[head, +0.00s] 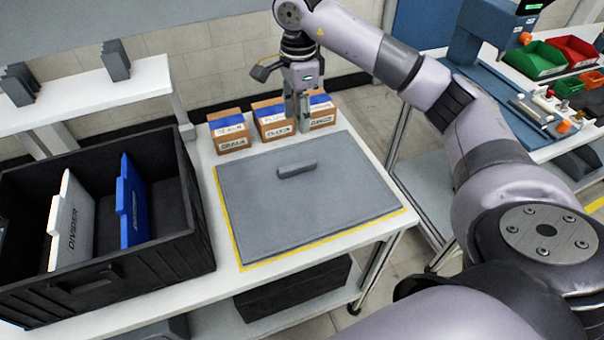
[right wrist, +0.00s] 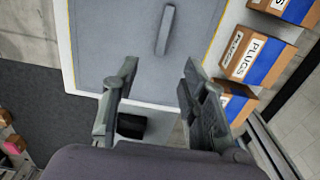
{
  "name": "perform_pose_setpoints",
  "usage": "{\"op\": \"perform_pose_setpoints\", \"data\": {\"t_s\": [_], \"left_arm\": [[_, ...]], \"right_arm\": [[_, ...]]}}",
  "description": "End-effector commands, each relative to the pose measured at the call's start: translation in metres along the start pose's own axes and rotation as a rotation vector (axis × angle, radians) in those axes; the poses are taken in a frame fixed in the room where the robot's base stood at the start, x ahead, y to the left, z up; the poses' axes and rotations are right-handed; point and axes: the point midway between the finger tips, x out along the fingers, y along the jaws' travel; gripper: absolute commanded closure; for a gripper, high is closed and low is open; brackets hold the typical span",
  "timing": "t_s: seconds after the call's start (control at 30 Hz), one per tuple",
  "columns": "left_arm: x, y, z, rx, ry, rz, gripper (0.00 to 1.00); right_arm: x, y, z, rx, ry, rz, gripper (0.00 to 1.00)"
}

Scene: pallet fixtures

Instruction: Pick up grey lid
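The grey lid (head: 345,195) lies flat on the white table, inside a yellow outline, with a raised bar handle (head: 297,168) on top. My right gripper (head: 299,118) is above the table near the lid's back edge, behind the handle and in front of the small boxes. In the right wrist view the right gripper (right wrist: 160,70) has its two fingers spread with nothing between them. The lid (right wrist: 110,35) and its handle (right wrist: 165,30) show beyond the fingertips, apart from them. My left gripper is not in view.
Several cardboard boxes with blue tape (head: 229,131) stand along the table's back edge; one reads PLUGS (right wrist: 256,56). A black crate (head: 180,255) at left holds a white divider (head: 72,222) and a blue one (head: 131,205). Another bench (head: 510,100) with coloured bins stands at right.

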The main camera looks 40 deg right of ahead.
Motion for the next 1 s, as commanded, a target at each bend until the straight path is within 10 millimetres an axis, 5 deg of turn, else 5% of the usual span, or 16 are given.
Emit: {"op": "perform_pose_setpoints", "data": {"t_s": [0.4, 1.0], "left_arm": [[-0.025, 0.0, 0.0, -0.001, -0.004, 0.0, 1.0], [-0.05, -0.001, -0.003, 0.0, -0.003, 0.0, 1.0]], "right_arm": [[0.087, 0.001, 0.001, -0.002, -0.003, 0.006, 0.6], [0.152, -0.007, -0.004, -0.001, -0.005, 0.003, 0.6]]}}
